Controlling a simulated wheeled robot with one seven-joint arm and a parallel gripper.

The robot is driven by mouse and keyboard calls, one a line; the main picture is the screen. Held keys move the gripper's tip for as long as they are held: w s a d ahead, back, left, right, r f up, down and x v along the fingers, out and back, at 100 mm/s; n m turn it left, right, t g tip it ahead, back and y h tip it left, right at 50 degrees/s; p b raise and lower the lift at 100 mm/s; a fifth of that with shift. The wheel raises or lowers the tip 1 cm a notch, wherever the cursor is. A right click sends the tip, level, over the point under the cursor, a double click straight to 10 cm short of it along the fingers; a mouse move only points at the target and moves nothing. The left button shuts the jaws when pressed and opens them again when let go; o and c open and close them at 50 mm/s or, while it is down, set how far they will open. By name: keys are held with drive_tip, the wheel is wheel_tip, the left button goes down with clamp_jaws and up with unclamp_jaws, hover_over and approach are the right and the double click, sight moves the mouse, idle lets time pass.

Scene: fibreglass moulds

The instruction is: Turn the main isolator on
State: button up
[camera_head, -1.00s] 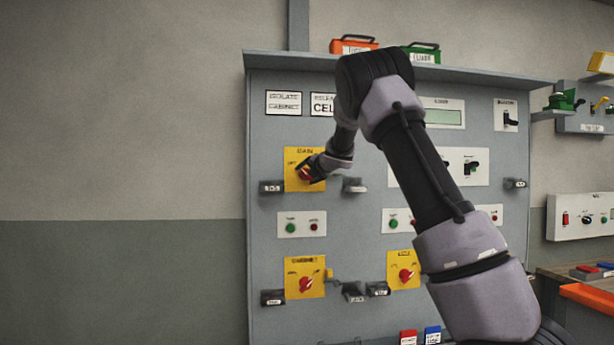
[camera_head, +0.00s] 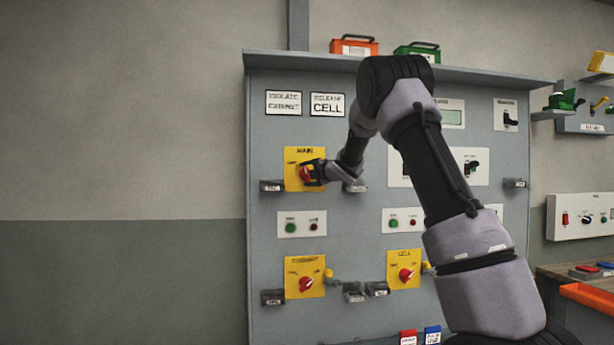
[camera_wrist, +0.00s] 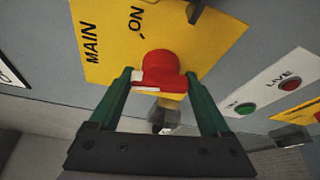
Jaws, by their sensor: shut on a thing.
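The main isolator is a yellow plate (camera_head: 291,172) marked MAIN at the upper left of the grey panel, with a red rotary knob (camera_head: 305,173). In the wrist view its plate (camera_wrist: 112,30) carries an ON mark, and the red knob (camera_wrist: 160,66) has a white stripe on its handle. My gripper (camera_head: 314,173) is at the knob, coming from the right. In the wrist view the two green fingers of my gripper (camera_wrist: 160,80) are shut on the knob's handle, one on each side. The mark the knob points to cannot be told.
Below are two other yellow isolators, cabinet (camera_head: 318,288) and cell (camera_head: 397,281), with red knobs. A white plate (camera_head: 301,231) with green and red buttons sits under the main isolator. Small tagged brackets (camera_head: 271,187) stick out nearby. The wall to the left is bare.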

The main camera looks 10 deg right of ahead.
drive_tip(key=m+t, duration=0.1)
drive_tip(key=m, duration=0.4)
drive_tip(key=shift+d+f+t+y, duration=0.1)
drive_tip(key=shift+f+t+y, duration=0.05)
drive_tip(key=shift+t+y, duration=0.25)
drive_tip(key=m+t, duration=0.1)
drive_tip(key=m, duration=0.2)
drive_tip(key=m+t+h, duration=0.1)
drive_tip(key=m, duration=0.2)
drive_tip(key=shift+m, duration=0.4)
drive_tip(key=shift+m+t, duration=0.3)
drive_tip(key=shift+t, duration=0.1)
drive_tip(key=o, duration=1.2)
drive_tip(key=v, duration=1)
drive_tip(key=shift+s, duration=0.4)
